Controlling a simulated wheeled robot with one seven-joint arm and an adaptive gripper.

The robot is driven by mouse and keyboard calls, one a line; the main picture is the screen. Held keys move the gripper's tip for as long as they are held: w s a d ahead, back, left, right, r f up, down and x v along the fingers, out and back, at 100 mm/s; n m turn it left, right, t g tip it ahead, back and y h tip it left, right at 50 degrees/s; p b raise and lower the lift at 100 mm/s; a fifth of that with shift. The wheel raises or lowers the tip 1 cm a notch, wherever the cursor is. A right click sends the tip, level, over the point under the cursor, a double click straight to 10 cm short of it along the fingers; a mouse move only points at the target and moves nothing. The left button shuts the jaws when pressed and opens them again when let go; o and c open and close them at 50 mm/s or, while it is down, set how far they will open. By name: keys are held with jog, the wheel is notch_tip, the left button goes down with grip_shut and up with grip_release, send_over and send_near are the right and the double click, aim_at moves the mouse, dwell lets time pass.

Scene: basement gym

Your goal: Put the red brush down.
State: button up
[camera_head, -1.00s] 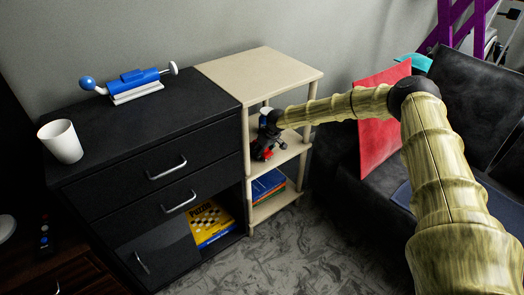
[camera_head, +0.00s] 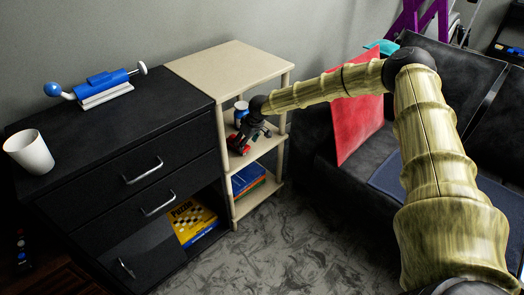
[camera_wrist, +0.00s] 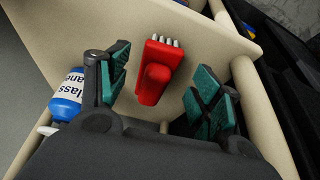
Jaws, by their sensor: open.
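The red brush (camera_wrist: 158,75) lies on a cream shelf board, between the two green-padded fingers of my gripper (camera_wrist: 160,88) in the wrist view. Gaps show on both sides of it, so the fingers are apart from it. In the head view, my gripper (camera_head: 248,137) reaches into the middle level of the cream shelf unit (camera_head: 232,70). Some red of the brush (camera_head: 236,148) shows there beside the gripper, mostly hidden by it.
A blue-and-white bottle (camera_wrist: 70,95) stands just left of my gripper. Shelf posts stand close on both sides. Books (camera_head: 248,180) lie on the level below. A black drawer cabinet (camera_head: 100,140) adjoins on the left, and a red cushion (camera_head: 356,125) is to the right.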

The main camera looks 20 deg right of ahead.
jog(key=s+d, duration=0.4)
jog(key=s, duration=0.5)
jog(key=s+a+f+m+g+h, duration=0.1)
jog(key=s+a+f, duration=0.35)
jog(key=s, duration=0.25)
jog(key=s+a+f, duration=0.3)
jog(key=s+f, duration=0.2)
jog(key=s, duration=0.3)
jog(key=s+a+f+m+g+h, duration=0.1)
jog(key=s+a+f, duration=0.35)
jog(key=s, duration=0.25)
jog(key=s+d+m+g, duration=0.1)
jog(key=s+m+g, duration=0.1)
jog(key=s, duration=2.5)
jog(key=shift+s+d+m, duration=0.2)
jog(key=shift+s+m, duration=0.15)
jog(key=shift+m, duration=0.35)
jog(key=shift+r+p, duration=0.15)
jog(key=shift+p, duration=0.15)
notch_tip(320, 180, up, 12)
jog(key=p, duration=1.2)
